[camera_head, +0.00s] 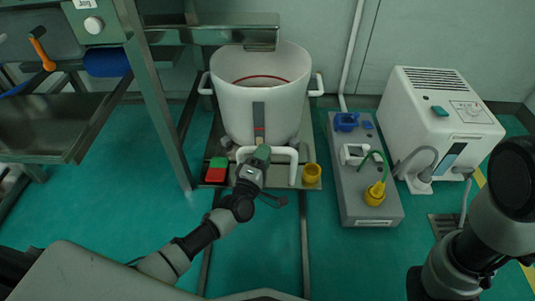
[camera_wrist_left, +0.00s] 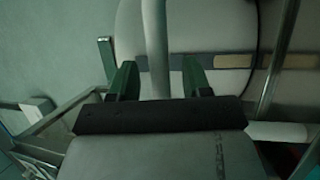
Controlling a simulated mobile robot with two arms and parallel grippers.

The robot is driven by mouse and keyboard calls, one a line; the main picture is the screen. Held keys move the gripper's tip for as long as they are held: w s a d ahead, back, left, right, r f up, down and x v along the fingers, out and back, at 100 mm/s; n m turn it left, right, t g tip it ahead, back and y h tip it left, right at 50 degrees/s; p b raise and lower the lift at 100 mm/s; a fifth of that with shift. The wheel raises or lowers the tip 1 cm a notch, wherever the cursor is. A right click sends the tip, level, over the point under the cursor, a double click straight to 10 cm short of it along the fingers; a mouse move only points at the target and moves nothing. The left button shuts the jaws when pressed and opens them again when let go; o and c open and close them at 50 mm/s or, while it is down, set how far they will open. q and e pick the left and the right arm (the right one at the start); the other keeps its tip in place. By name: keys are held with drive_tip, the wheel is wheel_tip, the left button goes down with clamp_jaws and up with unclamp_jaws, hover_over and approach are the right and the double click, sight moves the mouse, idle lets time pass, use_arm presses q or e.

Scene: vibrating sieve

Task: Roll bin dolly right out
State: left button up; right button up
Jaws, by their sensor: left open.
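The bin dolly is a metal base plate (camera_head: 311,151) carrying a large white bin (camera_head: 285,100) with side handles and a dark strip on its front. A white handle bar (camera_head: 291,166) stands at the dolly's front. My left gripper (camera_head: 262,153) is at this bar, in front of the bin. In the left wrist view the gripper (camera_wrist_left: 158,78) is open, its green fingers on either side of the white bar (camera_wrist_left: 156,40). Whether they touch it, I cannot tell. The bin (camera_wrist_left: 215,35) fills the background there. My right arm shows at the right edge; its gripper is out of view.
Red and green pedals (camera_head: 216,170) and a yellow cup (camera_head: 312,172) sit at the dolly's front corners. A steel frame (camera_head: 150,85) stands close on the left. A grey floor unit (camera_head: 362,190) and a white machine (camera_head: 440,115) stand right. Green floor in front is open, with two rails.

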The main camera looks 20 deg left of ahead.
use_arm(q)
drive_tip(key=shift+b+x, duration=0.3)
drive_tip(key=shift+x, duration=0.95)
clamp_jaws()
